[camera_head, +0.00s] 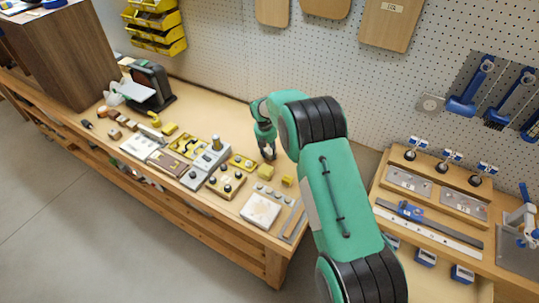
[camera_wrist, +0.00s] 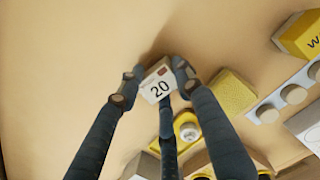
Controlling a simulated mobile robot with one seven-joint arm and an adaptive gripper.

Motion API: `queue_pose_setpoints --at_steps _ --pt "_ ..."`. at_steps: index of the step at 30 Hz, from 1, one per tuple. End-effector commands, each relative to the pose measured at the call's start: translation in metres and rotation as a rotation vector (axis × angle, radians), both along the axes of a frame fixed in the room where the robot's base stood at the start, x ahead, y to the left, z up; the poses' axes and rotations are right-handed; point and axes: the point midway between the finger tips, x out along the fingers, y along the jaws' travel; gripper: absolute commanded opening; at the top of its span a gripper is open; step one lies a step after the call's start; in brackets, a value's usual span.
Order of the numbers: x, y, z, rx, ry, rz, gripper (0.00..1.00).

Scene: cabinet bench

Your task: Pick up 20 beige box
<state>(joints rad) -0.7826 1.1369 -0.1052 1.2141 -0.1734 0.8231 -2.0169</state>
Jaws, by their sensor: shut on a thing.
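The beige box marked "20" (camera_wrist: 158,84) sits between the fingertips of my gripper (camera_wrist: 155,82) in the wrist view. The dark fingers press on it from both sides, with a third finger below it. In the head view my gripper (camera_head: 268,151) points down at the bench near the back edge, and the box between its fingers is very small there. I cannot tell whether the box touches the bench top.
A yellow block (camera_wrist: 232,92) lies close to the right of my fingers. A grey strip with round knobs (camera_wrist: 285,98) and a yellow labelled box (camera_wrist: 300,38) are further right. In the head view, the bench top behind my gripper (camera_head: 215,105) is clear.

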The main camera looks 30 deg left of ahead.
Motion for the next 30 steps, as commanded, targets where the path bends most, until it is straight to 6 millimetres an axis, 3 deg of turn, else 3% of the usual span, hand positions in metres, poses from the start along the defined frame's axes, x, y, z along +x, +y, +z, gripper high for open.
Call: queue_pose_setpoints --at_steps 8,10,14,30 --pt "0.000 0.000 0.000 0.000 0.000 0.000 0.06" --pt "0.000 0.000 0.002 0.000 0.000 0.000 0.00" --pt "0.000 0.000 0.011 0.001 -0.001 0.000 0.00" --pt "0.001 0.001 0.087 0.001 -0.001 0.000 0.00"
